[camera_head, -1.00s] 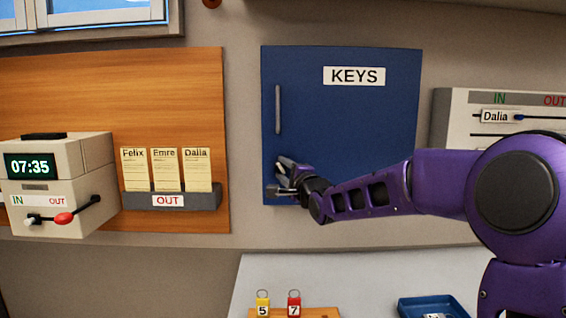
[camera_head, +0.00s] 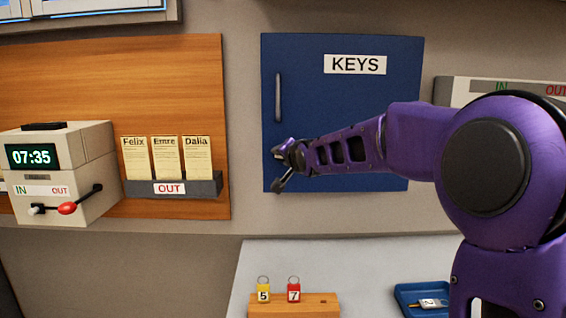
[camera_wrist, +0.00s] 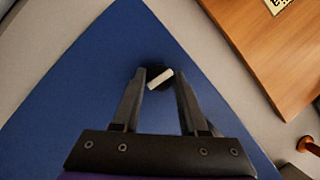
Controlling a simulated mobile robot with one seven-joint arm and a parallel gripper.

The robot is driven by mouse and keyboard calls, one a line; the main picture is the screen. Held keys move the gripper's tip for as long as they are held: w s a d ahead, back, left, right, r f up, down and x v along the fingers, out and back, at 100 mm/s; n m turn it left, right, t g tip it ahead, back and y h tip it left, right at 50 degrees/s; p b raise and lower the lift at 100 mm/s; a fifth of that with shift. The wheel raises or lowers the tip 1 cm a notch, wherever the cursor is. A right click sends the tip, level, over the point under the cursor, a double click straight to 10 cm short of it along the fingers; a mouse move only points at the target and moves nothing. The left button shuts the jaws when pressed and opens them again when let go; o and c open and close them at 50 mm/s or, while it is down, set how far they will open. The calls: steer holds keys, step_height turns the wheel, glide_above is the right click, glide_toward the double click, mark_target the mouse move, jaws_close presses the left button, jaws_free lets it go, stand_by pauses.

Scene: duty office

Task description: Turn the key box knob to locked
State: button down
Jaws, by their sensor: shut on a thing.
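The blue key box (camera_head: 350,110) hangs on the wall, its door closed, with a KEYS label (camera_head: 355,64) and a vertical grey handle (camera_head: 278,98). My gripper (camera_head: 281,167) is at the lower left of its door. In the wrist view my gripper (camera_wrist: 161,80) is shut on the black round knob (camera_wrist: 157,70), one finger on each side. A white pointer bar (camera_wrist: 160,79) on the knob lies aslant in that view. In the head view my gripper hides the knob, and no lock markings are readable.
A clock box (camera_head: 60,165) and a card rack (camera_head: 172,188) are at the left. An IN/OUT board (camera_head: 455,92) is at the right, partly behind my arm. Below, a table bears a wooden key block (camera_head: 310,307) and a blue tray (camera_head: 408,302).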

steer(key=shift+n+h+b, duration=0.3)
steer(key=shift+n+b, duration=0.2)
steer(key=shift+b, duration=0.1)
stand_by(0.3)
steer(key=shift+c, duration=2.2)
jaws_free()
steer(key=shift+s+r, duration=0.1)
